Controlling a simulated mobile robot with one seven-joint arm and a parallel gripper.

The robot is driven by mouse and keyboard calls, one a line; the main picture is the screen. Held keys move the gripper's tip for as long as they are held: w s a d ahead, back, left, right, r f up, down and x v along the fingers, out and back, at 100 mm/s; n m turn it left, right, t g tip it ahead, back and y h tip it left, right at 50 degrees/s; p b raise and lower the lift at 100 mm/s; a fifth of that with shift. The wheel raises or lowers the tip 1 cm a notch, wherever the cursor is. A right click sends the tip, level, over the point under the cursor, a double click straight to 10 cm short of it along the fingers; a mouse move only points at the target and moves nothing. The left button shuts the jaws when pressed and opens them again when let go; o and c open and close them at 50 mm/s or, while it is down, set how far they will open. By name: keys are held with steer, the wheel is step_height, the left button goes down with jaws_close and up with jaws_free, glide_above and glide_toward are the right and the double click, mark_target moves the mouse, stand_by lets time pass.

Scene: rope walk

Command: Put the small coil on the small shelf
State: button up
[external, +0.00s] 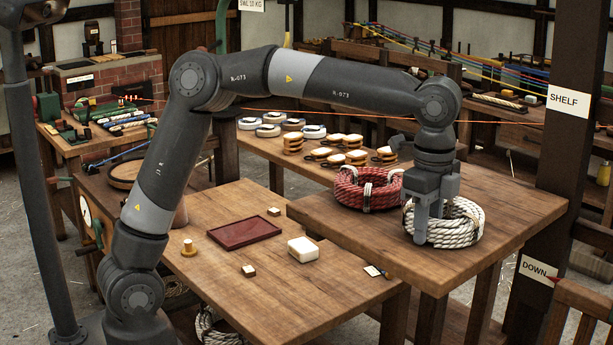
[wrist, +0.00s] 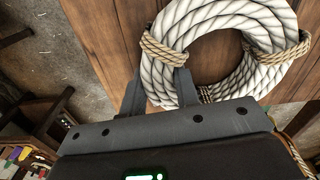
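A white rope coil (external: 462,222) with tan bindings lies flat on the raised right-hand tabletop. It fills the upper part of the wrist view (wrist: 226,22). My gripper (external: 432,222) points down at the coil's left side. In the wrist view my two fingers (wrist: 158,88) straddle the coil's rope ring, one outside it and one over its inner side. I cannot tell whether they press on it. A red rope coil (external: 360,190) with pale bindings lies just left of it. A sign reading SHELF (external: 568,101) is on the dark post at the right.
A lower table (external: 330,290) at the left holds a dark red tray (external: 244,232), a pale block (external: 303,250) and small wooden pieces. Bread-like stacks (external: 335,155) stand on a table behind. A post (external: 560,200) with a DOWN sign (external: 537,270) rises at the right.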

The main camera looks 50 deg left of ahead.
steer(key=o, duration=0.4)
steer(key=shift+r, duration=0.15)
step_height(320, 180, up, 12)
stand_by(0.4)
